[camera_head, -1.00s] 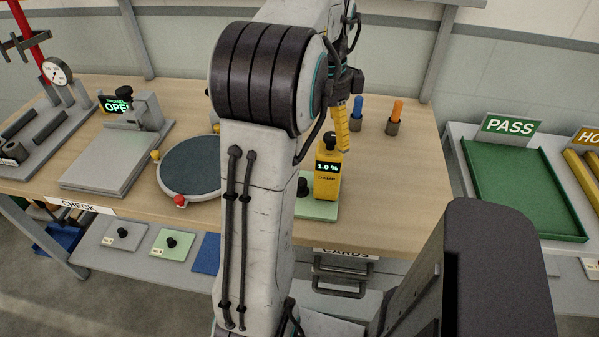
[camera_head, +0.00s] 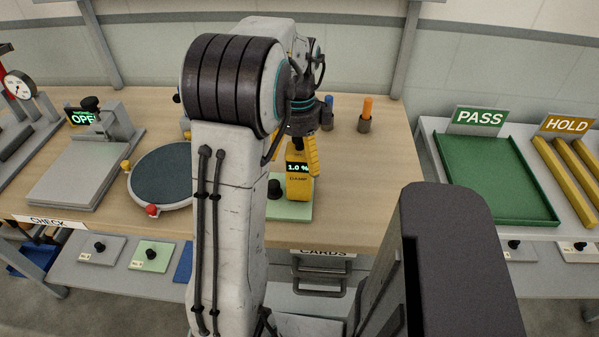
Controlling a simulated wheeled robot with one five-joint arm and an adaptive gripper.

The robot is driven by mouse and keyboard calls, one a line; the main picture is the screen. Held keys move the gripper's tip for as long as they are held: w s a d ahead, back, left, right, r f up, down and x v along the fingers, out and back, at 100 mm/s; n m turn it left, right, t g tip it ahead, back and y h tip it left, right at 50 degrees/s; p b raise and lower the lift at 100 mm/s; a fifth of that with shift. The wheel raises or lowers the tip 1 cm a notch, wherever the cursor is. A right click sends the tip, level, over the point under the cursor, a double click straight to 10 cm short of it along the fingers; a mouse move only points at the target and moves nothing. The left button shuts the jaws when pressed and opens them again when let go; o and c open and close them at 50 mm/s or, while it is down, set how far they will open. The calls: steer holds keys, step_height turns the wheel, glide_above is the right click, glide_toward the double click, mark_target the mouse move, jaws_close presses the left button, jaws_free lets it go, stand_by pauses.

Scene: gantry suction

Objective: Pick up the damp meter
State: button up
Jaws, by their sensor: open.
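The damp meter (camera_head: 298,188) is a yellow upright device with a dark display reading 1.0 % and the word DAMP. It stands on a pale green card or plate (camera_head: 290,212) near the table's front edge. My gripper (camera_head: 301,158) is open at the upper part of the meter. Whether the fingers touch the meter cannot be told. The meter's black top knob, visible earlier, is hidden behind the gripper.
A black knob (camera_head: 274,189) is on the plate, left of the meter. A round dark pad (camera_head: 163,172) lies further left. Blue (camera_head: 328,112) and orange (camera_head: 366,112) handled tools stand behind. A green PASS tray (camera_head: 497,180) is at right. The table right of the meter is clear.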

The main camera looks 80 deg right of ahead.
steer(key=shift+f, duration=0.35)
steer(key=shift+c, duration=0.3)
steer(key=c, duration=1.1)
steer(key=shift+r, duration=0.1)
steer(key=shift+c, duration=0.5)
steer(key=shift+r, duration=0.1)
